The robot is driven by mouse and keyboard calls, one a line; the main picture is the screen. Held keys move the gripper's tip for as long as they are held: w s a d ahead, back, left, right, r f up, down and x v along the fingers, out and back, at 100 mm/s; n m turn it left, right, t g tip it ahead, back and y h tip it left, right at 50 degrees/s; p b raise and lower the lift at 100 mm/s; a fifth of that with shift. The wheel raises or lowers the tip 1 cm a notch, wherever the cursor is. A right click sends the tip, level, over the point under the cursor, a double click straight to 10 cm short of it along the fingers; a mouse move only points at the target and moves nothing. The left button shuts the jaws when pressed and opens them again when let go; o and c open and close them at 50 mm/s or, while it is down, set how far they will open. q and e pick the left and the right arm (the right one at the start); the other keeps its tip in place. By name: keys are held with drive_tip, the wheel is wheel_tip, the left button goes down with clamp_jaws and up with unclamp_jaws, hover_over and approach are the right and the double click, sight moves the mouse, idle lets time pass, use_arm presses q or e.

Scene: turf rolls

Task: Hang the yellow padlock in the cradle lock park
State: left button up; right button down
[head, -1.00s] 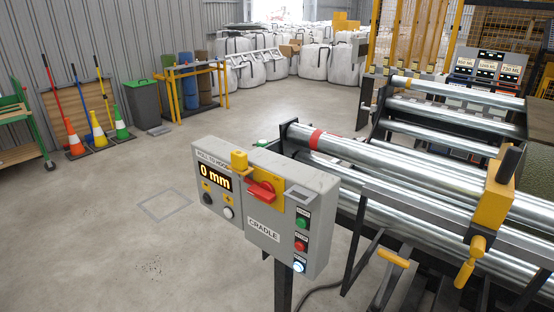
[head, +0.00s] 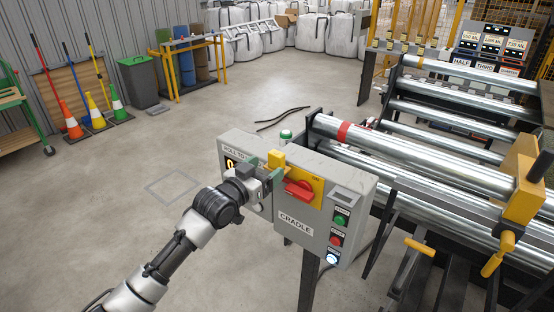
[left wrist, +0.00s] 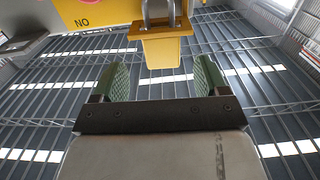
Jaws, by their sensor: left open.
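The yellow padlock (head: 277,158) is at the upper front of the grey cradle control box (head: 300,236), just left of the red rotary switch (head: 299,190) on its yellow plate. In the left wrist view its yellow body (left wrist: 163,52) and metal shackle show beyond the fingers. My left gripper (head: 263,170) is at the box front, beside the padlock. Its green-padded fingers (left wrist: 160,80) are open, with the padlock ahead of the gap and not clamped. A grey bracket (head: 346,196) sits on the box's right side; I cannot tell if it is the lock park. My right gripper is out of view.
Green, red and lit white buttons (head: 334,240) line the box's right side. Long steel rollers (head: 420,180) and a yellow-handled frame (head: 515,190) stand to the right. Cones (head: 96,112) and a grey bin (head: 138,82) stand at the far left. The floor at the left is open.

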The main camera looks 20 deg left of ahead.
sight(273, 162)
use_arm(q)
drive_tip(key=shift+w+d+r, duration=0.15)
drive_tip(key=shift+w, duration=0.4)
drive_tip(key=shift+f+p+x, duration=0.2)
drive_tip(key=shift+p+x, duration=0.7)
drive_tip(key=shift+x, duration=1.35)
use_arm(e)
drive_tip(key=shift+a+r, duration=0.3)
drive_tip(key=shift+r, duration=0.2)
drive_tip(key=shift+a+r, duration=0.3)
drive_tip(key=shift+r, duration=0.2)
use_arm(q)
drive_tip(key=shift+c, duration=0.4)
drive_tip(key=c, duration=1)
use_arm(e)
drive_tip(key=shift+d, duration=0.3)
